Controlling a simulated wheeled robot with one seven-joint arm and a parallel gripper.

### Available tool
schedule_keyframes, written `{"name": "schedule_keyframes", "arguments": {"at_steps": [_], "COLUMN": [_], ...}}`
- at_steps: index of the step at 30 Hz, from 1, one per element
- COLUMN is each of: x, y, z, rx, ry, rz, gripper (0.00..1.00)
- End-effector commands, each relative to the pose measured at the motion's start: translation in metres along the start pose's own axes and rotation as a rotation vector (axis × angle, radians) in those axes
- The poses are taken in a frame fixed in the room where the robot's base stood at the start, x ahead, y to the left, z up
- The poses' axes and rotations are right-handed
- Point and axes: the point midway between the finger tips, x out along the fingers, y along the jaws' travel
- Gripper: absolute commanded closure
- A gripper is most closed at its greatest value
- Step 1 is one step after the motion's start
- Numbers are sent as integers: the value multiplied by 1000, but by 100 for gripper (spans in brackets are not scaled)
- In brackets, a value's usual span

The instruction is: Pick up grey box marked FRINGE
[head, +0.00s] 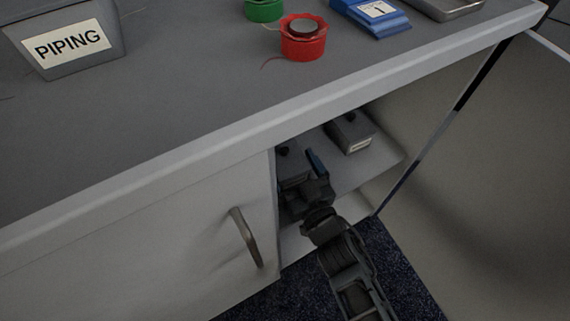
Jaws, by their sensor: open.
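Two grey boxes with dark knobs on top sit on a shelf inside the open cupboard. The right box (352,134) shows a pale label on its front, too small to read. The left box (290,161) is partly hidden by my gripper and the cupboard's front edge, and its label is not visible. I cannot tell which one is marked FRINGE. My gripper (304,174) is open and reaches into the cupboard in front of the left box, with one blue finger beside that box's right side. I cannot tell whether it touches the box.
The cupboard's open door (500,170) stands to the right. A closed door with a handle (246,238) is at the left. The grey top (190,90) above holds a box marked PIPING (75,55), a red container (303,40), a green one (264,10) and a blue item (385,22).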

Motion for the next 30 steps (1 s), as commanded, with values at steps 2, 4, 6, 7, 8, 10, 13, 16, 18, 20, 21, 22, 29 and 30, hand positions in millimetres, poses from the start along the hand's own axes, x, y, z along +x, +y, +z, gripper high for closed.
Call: {"name": "schedule_keyframes", "arguments": {"at_steps": [2,4,6,7,8,10,13,16,18,20,21,22,29,30], "x": [0,0,0,0,0,0,0,0,0,0,0,0,0,0], "y": [0,0,0,0,0,0,0,0,0,0,0,0,0,0], "z": [0,0,0,0,0,0,0,0,0,0,0,0,-1,-2], "rx": [0,0,0,0,0,0,0,0,0,0,0,0,0,0], "ry": [-1,-1,-1,-1,-1,-1,-1,-1,-1,-1,-1,0,1,1], "rz": [0,0,0,0,0,0,0,0,0,0,0,0,0,0], "gripper": [0,0,4,7,10,16,26,35,42,48,52,54,54,54]}}
